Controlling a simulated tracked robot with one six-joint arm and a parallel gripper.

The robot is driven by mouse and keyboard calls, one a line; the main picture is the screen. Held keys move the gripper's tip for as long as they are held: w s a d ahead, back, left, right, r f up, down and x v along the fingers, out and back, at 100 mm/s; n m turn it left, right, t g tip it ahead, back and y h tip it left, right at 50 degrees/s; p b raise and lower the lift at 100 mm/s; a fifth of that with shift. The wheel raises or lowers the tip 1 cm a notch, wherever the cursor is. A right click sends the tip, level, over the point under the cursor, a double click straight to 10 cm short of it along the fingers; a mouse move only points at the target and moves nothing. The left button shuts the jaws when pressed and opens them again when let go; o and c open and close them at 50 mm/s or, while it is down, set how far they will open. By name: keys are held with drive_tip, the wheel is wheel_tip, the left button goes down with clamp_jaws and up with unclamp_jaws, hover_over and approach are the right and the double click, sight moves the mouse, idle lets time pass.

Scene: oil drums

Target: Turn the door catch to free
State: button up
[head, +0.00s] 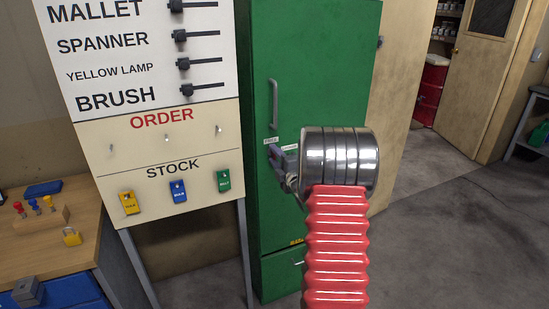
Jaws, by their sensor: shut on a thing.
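The green cabinet (315,70) stands in the middle of the head view with its door closed. The door catch (274,152) is a small dark piece on the door, below the long handle (273,104). A small label reading FREE (270,140) sits just above it, and a second label (290,148), too small to read surely, is to its right. My gripper (283,167) is at the catch and shut on it. My shiny wrist and red arm cover the door to the right of and below the catch. The catch's exact angle is hard to tell.
A sign board (85,140) with hooks and yellow, blue and green tags stands close on the left. A wooden bench (60,255) with a padlock (71,236) is at lower left.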

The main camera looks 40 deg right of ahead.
drive_tip(key=shift+w+a+f, duration=0.1)
drive_tip(key=shift+a+f, duration=0.15)
drive_tip(key=shift+a, duration=0.05)
drive_tip(key=o, duration=1.1)
drive_tip(key=shift+d+r, duration=0.15)
drive_tip(key=shift+c, duration=0.2)
drive_tip(key=v, duration=1.4)
drive_tip(key=shift+d, duration=0.15)
